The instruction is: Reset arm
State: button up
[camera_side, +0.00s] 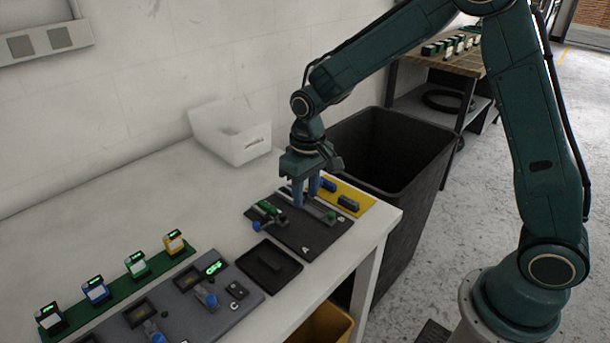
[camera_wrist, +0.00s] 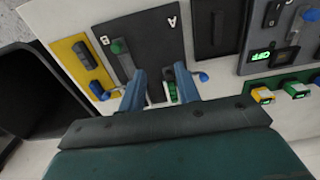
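My gripper (camera_side: 306,190) is over the dark plate (camera_side: 318,236) near the right end of the white table, its blue fingers pointing down. In the wrist view the fingers (camera_wrist: 161,88) stand apart, with no held object visible between them. The plate carries letters A and B and two slot-like strips. A green part (camera_side: 268,208) lies at its left strip, with a blue knob (camera_side: 257,225) beside it. Another green part (camera_side: 331,215) is at the right strip, near the fingers. I cannot tell whether the fingertips touch the plate.
A yellow tray (camera_side: 361,196) with blue and dark parts is right of the plate. A black tray (camera_side: 246,262) and a grey panel (camera_side: 234,309) with blue levers are left. A green rail (camera_side: 119,300) carries several modules. A white bin (camera_side: 240,150) is behind; a large black bin (camera_side: 437,160) stands right.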

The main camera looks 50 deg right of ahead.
jog(key=s+d+r+t, duration=0.2)
jog(key=s+r, duration=0.6)
jog(key=s, duration=0.4)
jog(key=s+d+r+t, duration=0.3)
jog(key=s+r, duration=0.6)
jog(key=s, duration=0.4)
jog(key=shift+r, duration=0.2)
